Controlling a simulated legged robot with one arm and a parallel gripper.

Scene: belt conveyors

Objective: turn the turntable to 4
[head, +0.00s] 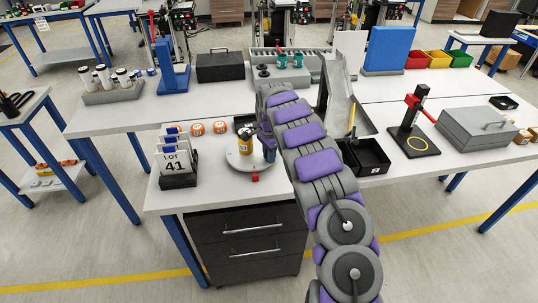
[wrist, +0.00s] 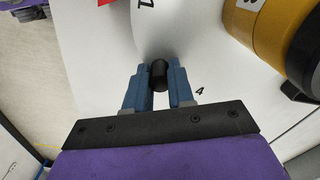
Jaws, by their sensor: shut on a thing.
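The turntable (head: 240,166) is a pale round disc on the near table, with a yellow can-like object (head: 245,144) on it. A small red marker (head: 255,177) lies at its near edge. My gripper (head: 267,144) is at the disc's right side. In the wrist view my gripper (wrist: 159,78) is shut on a short black peg (wrist: 159,75), its blue fingers on either side. A "1" (wrist: 147,4) shows above the peg and a "4" (wrist: 199,91) to its right. The yellow object (wrist: 275,35) fills the upper right. The disc's far side is partly hidden.
A rack of cards reading "LOT 41" (head: 177,166) stands left of the turntable. Orange rolls (head: 208,128) lie behind it. A black bin (head: 369,157) is right of my arm. A black drawer unit (head: 250,243) stands below the table.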

